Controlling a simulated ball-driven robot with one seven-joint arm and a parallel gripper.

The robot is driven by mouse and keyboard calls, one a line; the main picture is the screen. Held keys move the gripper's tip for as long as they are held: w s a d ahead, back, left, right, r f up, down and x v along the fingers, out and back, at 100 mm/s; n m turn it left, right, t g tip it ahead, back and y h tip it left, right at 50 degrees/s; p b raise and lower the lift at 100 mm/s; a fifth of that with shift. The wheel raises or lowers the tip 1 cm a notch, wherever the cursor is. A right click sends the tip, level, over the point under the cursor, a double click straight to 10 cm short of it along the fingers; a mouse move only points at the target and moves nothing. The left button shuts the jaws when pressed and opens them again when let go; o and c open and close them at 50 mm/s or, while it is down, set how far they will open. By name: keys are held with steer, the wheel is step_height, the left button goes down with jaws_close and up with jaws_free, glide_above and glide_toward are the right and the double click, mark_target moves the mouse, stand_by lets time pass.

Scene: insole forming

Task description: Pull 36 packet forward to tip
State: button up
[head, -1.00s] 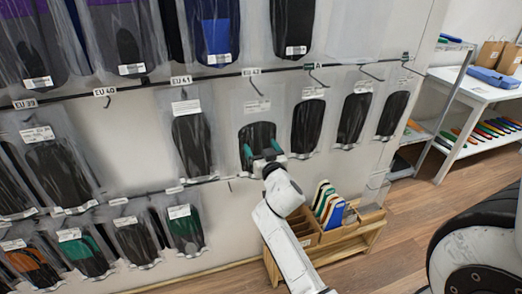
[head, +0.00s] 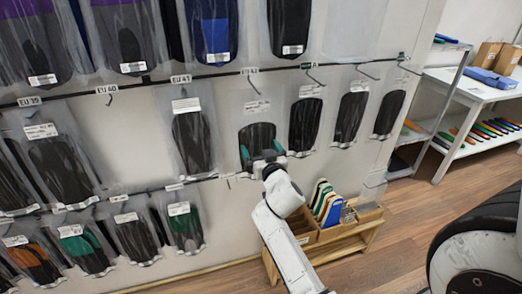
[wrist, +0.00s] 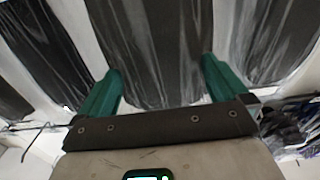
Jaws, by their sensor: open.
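A clear packet with a dark insole (head: 258,127) hangs on the wall in front of my gripper (head: 257,143) in the head view. Its white label is too small to read, so I cannot tell whether it is the 36 packet. My gripper is open, with its green fingers one on each side of the lower insole. In the wrist view, a dark insole in a clear packet (wrist: 150,45) shows between the spread fingers of my gripper (wrist: 160,78). I cannot tell whether the fingers touch the packet.
Similar packets hang close by, such as one to the left (head: 192,140) and one to the right (head: 304,125). A wooden rack (head: 330,238) with coloured insoles stands below on the floor. A white table (head: 485,95) is at the far right.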

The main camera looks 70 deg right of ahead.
steer(key=b+v, duration=0.2)
steer(key=v, duration=0.9)
steer(key=shift+d, duration=0.15)
stand_by(0.4)
